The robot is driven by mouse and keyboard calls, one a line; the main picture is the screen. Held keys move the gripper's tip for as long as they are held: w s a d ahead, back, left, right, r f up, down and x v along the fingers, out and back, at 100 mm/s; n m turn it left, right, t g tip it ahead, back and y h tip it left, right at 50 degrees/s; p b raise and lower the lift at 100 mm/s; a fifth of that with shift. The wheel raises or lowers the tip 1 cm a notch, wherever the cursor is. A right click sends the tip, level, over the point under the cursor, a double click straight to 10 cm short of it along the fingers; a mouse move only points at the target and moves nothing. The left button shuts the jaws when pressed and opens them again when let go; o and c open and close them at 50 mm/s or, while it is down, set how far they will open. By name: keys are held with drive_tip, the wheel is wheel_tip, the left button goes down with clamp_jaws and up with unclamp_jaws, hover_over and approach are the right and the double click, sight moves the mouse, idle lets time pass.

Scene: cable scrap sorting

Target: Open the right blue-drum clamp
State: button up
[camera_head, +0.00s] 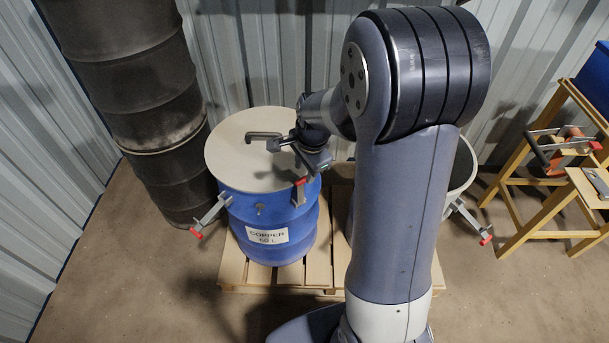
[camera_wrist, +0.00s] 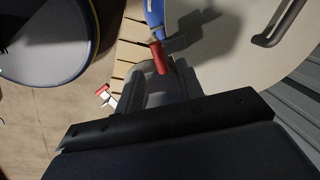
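The blue drum (camera_head: 270,222), labelled COPPER 50 L, stands on a pallet with a pale round lid (camera_head: 238,160) on top. Its right clamp (camera_head: 299,195) is upright at the rim, red tip up; the red tip (camera_wrist: 159,58) also shows in the wrist view. Its left clamp (camera_head: 212,212) sticks outward and down from the drum. My gripper (camera_head: 312,168) is over the lid's right edge, close to the right clamp. In the wrist view its grey fingers (camera_wrist: 165,72) are at the red tip, partly overlapping it. Whether they grip it is unclear.
The lid has a dark handle (camera_head: 264,136). A second, open-topped drum (camera_head: 464,165) stands right, mostly behind my arm, with a clamp (camera_head: 468,218) sticking outward. Dark stacked drums (camera_head: 150,110) stand close on the left. A wooden stand (camera_head: 540,205) is far right.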

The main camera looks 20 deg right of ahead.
sight(303, 179)
drive_tip(key=shift+w+a+f, duration=0.1)
drive_tip(key=shift+w+f, duration=0.05)
drive_tip(key=shift+f, duration=0.75)
drive_tip(key=shift+w+a+f, duration=0.1)
drive_tip(key=shift+w+f, duration=0.05)
drive_tip(key=shift+f, duration=0.7)
clamp_jaws()
